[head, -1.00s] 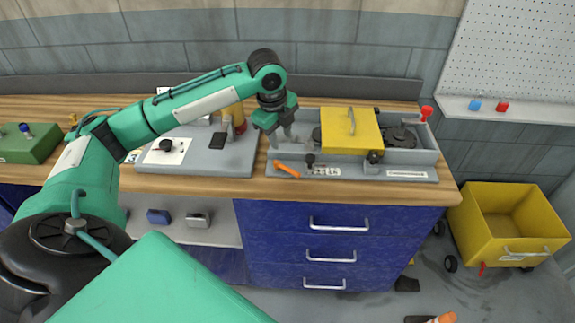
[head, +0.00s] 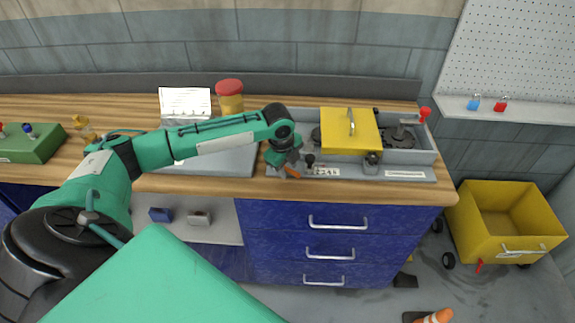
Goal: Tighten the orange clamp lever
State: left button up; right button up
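The orange clamp lever (head: 293,173) lies at the front left corner of the grey fixture (head: 405,176) on the workbench. Only a small part of it shows, as my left gripper (head: 287,169) is right over it and hides the rest. The gripper points down with its fingers at the lever. I cannot tell whether the fingers touch or close on it. My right gripper is out of view.
A black knob (head: 310,160) stands just right of the lever. A yellow cover (head: 350,132) with a handle sits on the fixture. A red-lidded jar (head: 230,95) stands behind my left arm. A yellow cart (head: 505,225) is on the floor at right.

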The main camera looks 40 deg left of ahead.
pick_arm(q)
grip_shut()
